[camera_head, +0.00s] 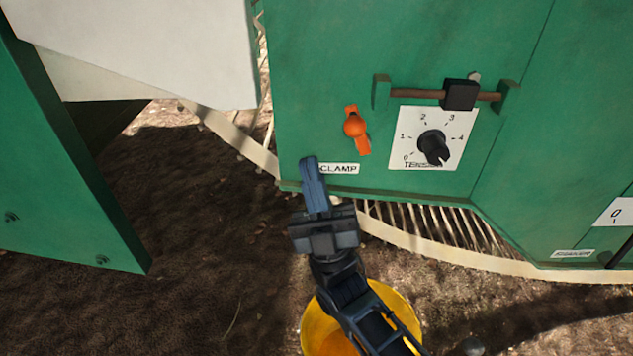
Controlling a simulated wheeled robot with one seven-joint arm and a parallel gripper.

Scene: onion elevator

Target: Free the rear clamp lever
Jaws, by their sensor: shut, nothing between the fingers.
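An orange lever (355,128) is mounted on the green panel (320,60), above a white label (339,169) that reads CLAMP. It stands nearly upright, its lower end leaning a little to the right. My gripper (309,161) is shut and empty. Its fingertips are in front of the panel's lower edge, at the left end of the CLAMP label, whose left end they cover. In the picture the fingertips are below and left of the orange lever, apart from it. I cannot tell whether they touch the panel.
Right of the lever is a black dial (433,147) on a white scale plate. Above it, a black block (459,95) sits on a brown rod between green brackets. A yellow bucket (311,325) stands below my arm. A green wall (65,170) is at left; bare soil lies between.

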